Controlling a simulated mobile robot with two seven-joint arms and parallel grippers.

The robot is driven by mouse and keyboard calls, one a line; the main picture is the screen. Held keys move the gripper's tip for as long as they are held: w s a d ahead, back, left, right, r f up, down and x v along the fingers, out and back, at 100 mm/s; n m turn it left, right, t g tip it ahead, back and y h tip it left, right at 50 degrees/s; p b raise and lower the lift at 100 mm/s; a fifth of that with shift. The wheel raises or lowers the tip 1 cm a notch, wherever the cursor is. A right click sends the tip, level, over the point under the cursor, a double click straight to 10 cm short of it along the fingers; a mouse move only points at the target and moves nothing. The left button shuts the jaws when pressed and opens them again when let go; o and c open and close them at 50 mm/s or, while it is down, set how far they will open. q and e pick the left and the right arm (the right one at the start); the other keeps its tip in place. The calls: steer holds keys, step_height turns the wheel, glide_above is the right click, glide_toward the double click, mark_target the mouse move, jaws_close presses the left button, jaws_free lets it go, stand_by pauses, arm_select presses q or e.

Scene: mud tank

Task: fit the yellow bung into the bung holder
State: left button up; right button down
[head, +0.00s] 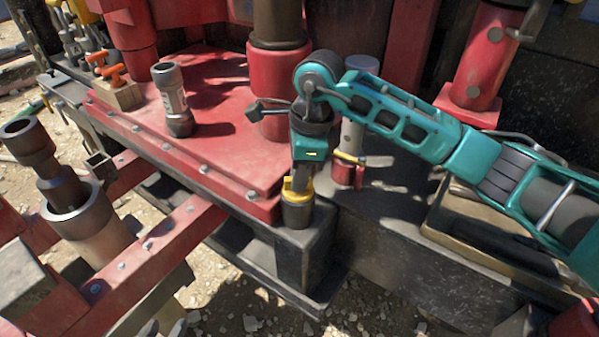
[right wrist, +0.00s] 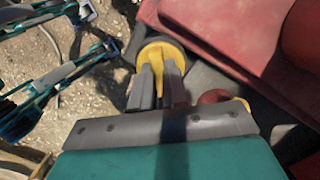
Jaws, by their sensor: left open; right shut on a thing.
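The yellow bung (head: 294,194) is upright at the front corner of the red deck, and its handle is between my fingers. Right below it is a short dark grey cup (head: 297,214), which looks like the bung holder. My right gripper (head: 299,176) points down and is shut on the bung. In the right wrist view the two grey fingers (right wrist: 158,88) close on the handle above the round yellow body (right wrist: 160,50). A dark rim (right wrist: 131,48) shows beside it. I cannot tell whether the bung is seated or just above the cup.
A grey cylinder (head: 174,99) stands on the red deck (head: 215,72). A wooden block with orange handles (head: 115,83) is at its back left corner. Behind my gripper stand a thick red post (head: 277,80) and a pale cylinder (head: 352,130). A tray (head: 440,215) lies to the right.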

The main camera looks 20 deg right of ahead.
arm_select(q)
steer(key=shift+s+f, duration=0.2)
arm_select(e)
steer(key=c, duration=1.1)
jaws_free()
steer(key=shift+o, duration=0.2)
arm_select(q)
steer(key=shift+a+r+p, duration=0.15)
steer(key=shift+r+p, duration=0.25)
steer(key=shift+p, duration=0.35)
arm_select(e)
step_height(320, 180, up, 13)
steer(key=d, duration=0.2)
steer(key=shift+s+f, duration=0.15)
steer(key=shift+s, duration=0.05)
arm_select(q)
steer(key=shift+s, duration=0.1)
